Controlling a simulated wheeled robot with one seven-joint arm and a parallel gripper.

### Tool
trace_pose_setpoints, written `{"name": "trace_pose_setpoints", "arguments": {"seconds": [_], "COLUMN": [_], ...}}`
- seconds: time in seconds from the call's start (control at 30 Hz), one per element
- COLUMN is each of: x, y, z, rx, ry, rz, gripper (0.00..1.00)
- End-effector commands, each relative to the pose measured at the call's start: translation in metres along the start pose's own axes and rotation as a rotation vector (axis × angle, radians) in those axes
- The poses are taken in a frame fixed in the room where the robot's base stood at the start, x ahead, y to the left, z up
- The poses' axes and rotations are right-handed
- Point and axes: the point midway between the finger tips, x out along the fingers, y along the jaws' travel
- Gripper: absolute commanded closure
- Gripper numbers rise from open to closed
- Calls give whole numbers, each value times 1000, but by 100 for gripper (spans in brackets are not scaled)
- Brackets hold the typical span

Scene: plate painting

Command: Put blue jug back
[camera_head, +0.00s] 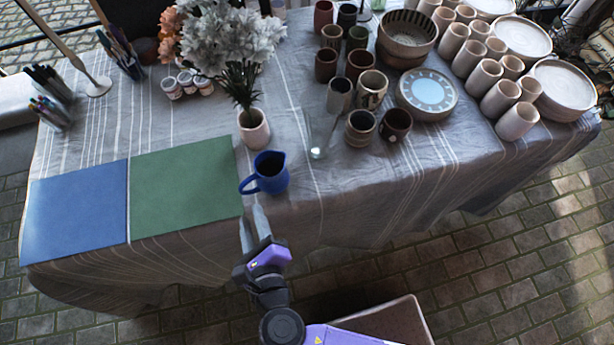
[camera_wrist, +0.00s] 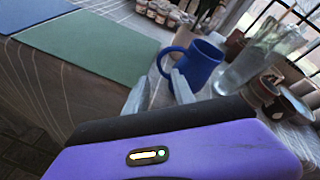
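The blue jug (camera_head: 270,173) stands upright on the cloth-covered table near its front edge, with its handle toward the left. It also shows in the wrist view (camera_wrist: 203,64), just ahead of the fingers. My gripper (camera_head: 253,221) is in front of the jug at the table's front edge. In the wrist view its two fingers (camera_wrist: 160,90) are spread apart with nothing clearly between them. The right fingertip lies close to the jug's handle side; I cannot tell whether it touches.
A green mat (camera_head: 185,185) and a blue mat (camera_head: 75,212) lie left of the jug. A white flower pot (camera_head: 253,130) stands behind it. A clear glass vase (camera_head: 316,135) and several brown cups (camera_head: 360,128) stand to the right. The front table strip right of the jug is clear.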

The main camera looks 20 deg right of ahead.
Motion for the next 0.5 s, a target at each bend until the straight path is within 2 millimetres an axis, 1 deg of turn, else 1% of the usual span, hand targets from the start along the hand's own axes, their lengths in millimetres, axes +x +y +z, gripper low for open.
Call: {"name": "trace_pose_setpoints", "arguments": {"seconds": [0.07, 0.17, 0.27, 0.37, 0.4, 0.47, 0.5], "x": [0, 0, -4, -17, -26, -40, -51], "y": [0, -4, -16, -32, -39, -50, -57], "z": [-1, -11, -40, -79, -94, -112, -122], "rx": [2, 56, 229, 534, 681, 911, 1068], "ry": [1, 15, 58, 125, 155, 196, 222], "rz": [0, 12, 46, 87, 100, 112, 115], "gripper": [69, 69, 69, 69, 69, 69, 69]}}
